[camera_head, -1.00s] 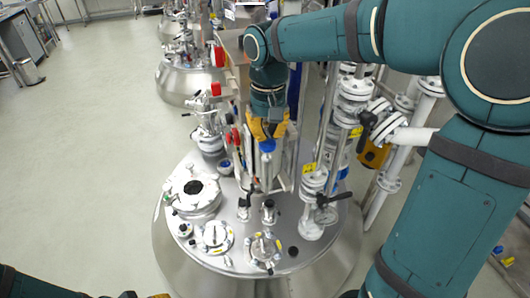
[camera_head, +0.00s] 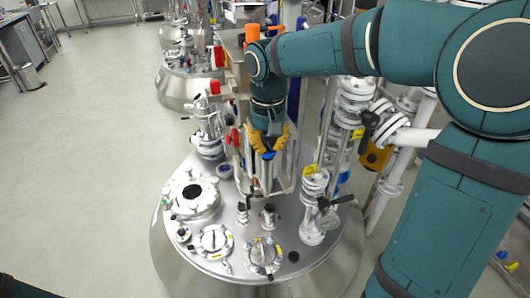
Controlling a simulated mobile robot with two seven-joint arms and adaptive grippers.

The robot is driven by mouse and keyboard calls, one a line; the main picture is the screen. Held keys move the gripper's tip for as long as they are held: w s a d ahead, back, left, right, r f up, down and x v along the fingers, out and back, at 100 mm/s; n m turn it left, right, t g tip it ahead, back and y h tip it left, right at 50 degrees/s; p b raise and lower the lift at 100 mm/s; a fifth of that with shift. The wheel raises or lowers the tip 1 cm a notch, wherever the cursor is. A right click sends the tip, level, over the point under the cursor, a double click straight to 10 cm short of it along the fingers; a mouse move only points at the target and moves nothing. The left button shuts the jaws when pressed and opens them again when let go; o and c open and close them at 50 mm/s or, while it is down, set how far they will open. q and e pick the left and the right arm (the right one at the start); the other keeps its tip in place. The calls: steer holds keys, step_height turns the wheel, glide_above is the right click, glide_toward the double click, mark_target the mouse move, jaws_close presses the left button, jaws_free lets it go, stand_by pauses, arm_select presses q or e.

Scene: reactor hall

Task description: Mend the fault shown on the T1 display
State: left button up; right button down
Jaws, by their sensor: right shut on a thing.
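My right gripper (camera_head: 268,150) reaches down from above, behind the middle of the reactor lid (camera_head: 228,185). Its yellow fingers are shut on a blue-topped part (camera_head: 267,156), which sits over a silvery upright body among the fittings. The fingers and wrist hide much of this part, so I cannot tell what it is. I cannot make out a T1 display or any reading in this view. My left gripper is out of view.
A round hatch (camera_head: 192,194) and several small ports stand on the lid. To the right is a flanged pipe column (camera_head: 314,205) with a black handle. Red valve handles (camera_head: 215,87) stick out left of my right forearm. The floor at left (camera_head: 90,150) is clear.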

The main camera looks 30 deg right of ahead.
steer(key=shift+r+p, duration=2.35)
steer(key=shift+r, duration=0.4)
steer(key=shift+f, duration=0.1)
steer(key=shift+f+b, duration=1.9)
steer(key=shift+f, duration=0.85)
steer(key=shift+r, duration=0.25)
steer(key=shift+r+p, duration=2.4)
steer(key=shift+r, duration=0.2)
